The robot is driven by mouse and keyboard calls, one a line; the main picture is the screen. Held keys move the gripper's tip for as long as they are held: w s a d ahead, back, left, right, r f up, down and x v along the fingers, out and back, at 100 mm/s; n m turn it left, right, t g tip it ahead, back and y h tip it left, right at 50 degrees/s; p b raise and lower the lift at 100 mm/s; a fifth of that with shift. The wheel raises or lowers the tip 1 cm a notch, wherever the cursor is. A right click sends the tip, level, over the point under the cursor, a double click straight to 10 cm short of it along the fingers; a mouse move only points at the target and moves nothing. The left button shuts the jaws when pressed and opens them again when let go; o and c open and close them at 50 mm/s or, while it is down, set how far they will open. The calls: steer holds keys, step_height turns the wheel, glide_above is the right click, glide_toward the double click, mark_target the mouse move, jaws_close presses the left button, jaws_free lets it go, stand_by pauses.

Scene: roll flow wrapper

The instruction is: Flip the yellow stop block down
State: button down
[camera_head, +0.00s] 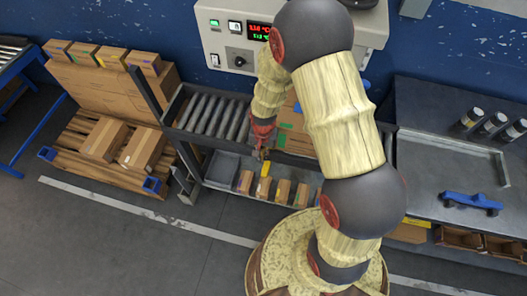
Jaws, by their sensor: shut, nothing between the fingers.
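The yellow stop block (263,186) shows as a small, narrow yellow piece at the front of the roller conveyor, among the small boxes on the lower shelf. It looks roughly upright, but its exact tilt is too small to tell. My gripper (262,155) points down just above the block's upper end, close to the conveyor's front edge. Its fingers are shut with nothing held between them. Whether the fingertips touch the block cannot be told from here. My arm covers the middle of the conveyor.
The roller conveyor (215,117) runs behind my gripper, below a control panel (233,40). Small boxes (282,190) line the lower shelf. A pallet (75,160) with cartons stands left. A grey workbench (440,175) with a blue tool (471,202) stands right. The front floor is clear.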

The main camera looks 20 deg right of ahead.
mark_target(264, 167)
step_height(264, 167, down, 8)
steer(key=shift+r+b, duration=0.1)
steer(key=shift+b, duration=0.7)
step_height(264, 167, down, 4)
steer(key=shift+f+b, duration=0.1)
steer(key=shift+b, duration=1.05)
steer(key=shift+r+p, duration=0.3)
steer(key=shift+r, duration=0.1)
step_height(264, 167, up, 14)
steer(key=p, duration=0.4)
steer(key=shift+f, duration=0.25)
steer(key=shift+s, duration=0.1)
